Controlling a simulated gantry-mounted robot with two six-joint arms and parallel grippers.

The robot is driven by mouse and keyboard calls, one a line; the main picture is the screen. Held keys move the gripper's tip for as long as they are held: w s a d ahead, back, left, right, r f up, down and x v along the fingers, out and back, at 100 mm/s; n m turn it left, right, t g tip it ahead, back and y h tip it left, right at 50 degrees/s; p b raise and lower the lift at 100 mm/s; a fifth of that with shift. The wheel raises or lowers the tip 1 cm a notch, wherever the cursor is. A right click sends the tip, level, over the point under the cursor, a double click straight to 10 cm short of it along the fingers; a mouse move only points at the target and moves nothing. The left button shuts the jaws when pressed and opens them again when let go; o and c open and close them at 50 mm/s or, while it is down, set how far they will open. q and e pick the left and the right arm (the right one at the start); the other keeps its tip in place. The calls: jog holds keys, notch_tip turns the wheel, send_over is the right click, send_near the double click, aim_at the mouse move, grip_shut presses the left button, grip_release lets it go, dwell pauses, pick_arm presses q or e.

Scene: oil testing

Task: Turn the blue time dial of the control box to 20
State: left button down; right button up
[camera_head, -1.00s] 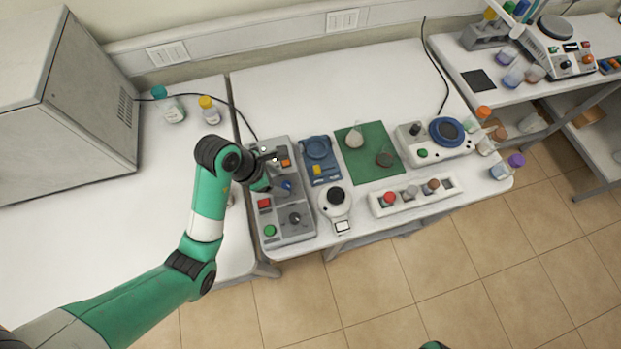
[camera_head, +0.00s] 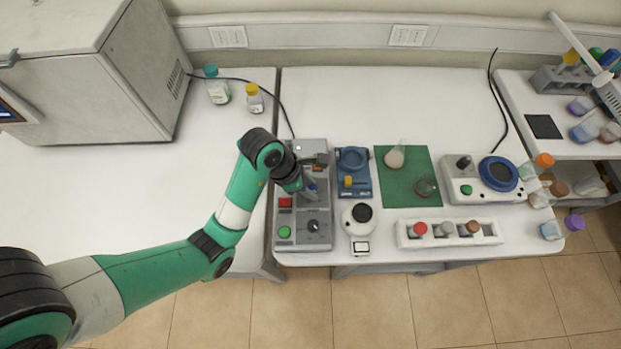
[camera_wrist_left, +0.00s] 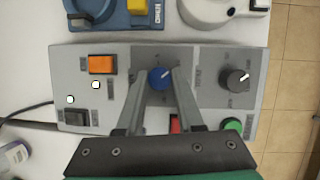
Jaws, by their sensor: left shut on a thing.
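The grey control box (camera_head: 290,243) stands on the table in the head view, its cable running off the back. In the left wrist view the box's face (camera_wrist_left: 215,62) shows an orange switch (camera_wrist_left: 103,64), the blue time dial (camera_wrist_left: 159,78), a black dial (camera_wrist_left: 234,80) and a green button (camera_wrist_left: 232,126). My left gripper (camera_head: 312,188) is over the box. In the left wrist view its two fingers (camera_wrist_left: 160,82) stand either side of the blue dial, shut on it. The dial's pale pointer mark points up and right. The scale print is too small to read. My right gripper is out of view.
Right of the box are a blue device (camera_head: 354,160) with a yellow part, a white round device (camera_head: 360,217), a green mat (camera_head: 398,196) with glassware, and a white rack (camera_head: 450,241) with several capped vials. A large grey cabinet (camera_head: 95,80) stands at the left.

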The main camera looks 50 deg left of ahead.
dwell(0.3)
pick_arm(q)
jog(key=m+p, duration=0.2)
jog(key=shift+r+g+h+p, duration=0.2)
jog(key=shift+g+h+p, duration=0.1)
jog(key=shift+a+m+g+h+p, duration=0.1)
jog(key=shift+m+g+h+p, duration=0.3)
jog(key=shift+m+p, duration=0.65)
jog(key=m, duration=0.3)
jog(key=shift+w+f+g+h, duration=0.15)
jog(key=shift+g+h, duration=0.15)
jog(key=shift+g, duration=0.1)
jog(key=shift+w+m+g+h, duration=0.15)
jog(key=shift+m+g, duration=0.25)
jog(key=shift+m, duration=0.8)
jog(key=shift+s+m+g+h, duration=0.15)
jog(key=shift+m+g, duration=0.25)
jog(key=shift+m, duration=0.75)
jog(key=shift+w, duration=0.1)
jog(key=c, duration=0.5)
grip_release()
jog(key=shift+c, duration=0.2)
